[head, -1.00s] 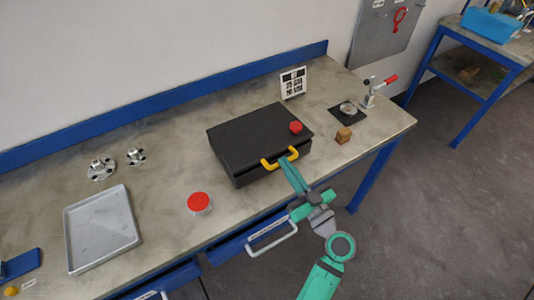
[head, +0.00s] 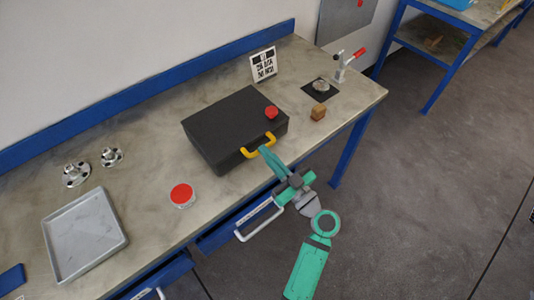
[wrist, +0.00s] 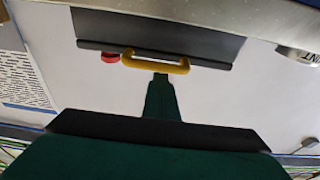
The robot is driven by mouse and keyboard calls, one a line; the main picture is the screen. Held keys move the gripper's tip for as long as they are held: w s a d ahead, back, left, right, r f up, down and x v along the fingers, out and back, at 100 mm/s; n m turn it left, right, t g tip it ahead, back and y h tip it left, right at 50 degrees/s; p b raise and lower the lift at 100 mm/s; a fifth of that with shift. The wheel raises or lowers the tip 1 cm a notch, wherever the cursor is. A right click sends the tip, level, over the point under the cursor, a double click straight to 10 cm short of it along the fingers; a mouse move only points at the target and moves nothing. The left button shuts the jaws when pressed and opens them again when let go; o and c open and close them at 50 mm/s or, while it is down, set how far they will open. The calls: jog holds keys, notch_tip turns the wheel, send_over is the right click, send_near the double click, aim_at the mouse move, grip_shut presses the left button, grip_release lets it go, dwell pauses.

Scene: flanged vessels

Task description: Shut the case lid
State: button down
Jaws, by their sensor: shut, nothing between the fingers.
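The black case (head: 222,128) stands on the workbench, and its lid looks down flat on the body in the head view. A yellow handle (head: 258,146) is at the front edge. It also shows in the wrist view (wrist: 155,66), on the dark front edge of the case (wrist: 205,60).
A red-topped round container (head: 182,194) and a grey tray (head: 122,235) are left of the case. A wooden block (head: 318,113) and a toggle clamp (head: 342,70) are to its right. A printed sign (head: 263,64) stands behind. A white drawer handle (head: 258,222) juts out below the bench edge.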

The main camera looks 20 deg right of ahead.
jog(key=v, duration=0.9)
jog(key=shift+s+r, duration=0.2)
jog(key=shift+s, duration=0.1)
jog(key=shift+d, duration=0.15)
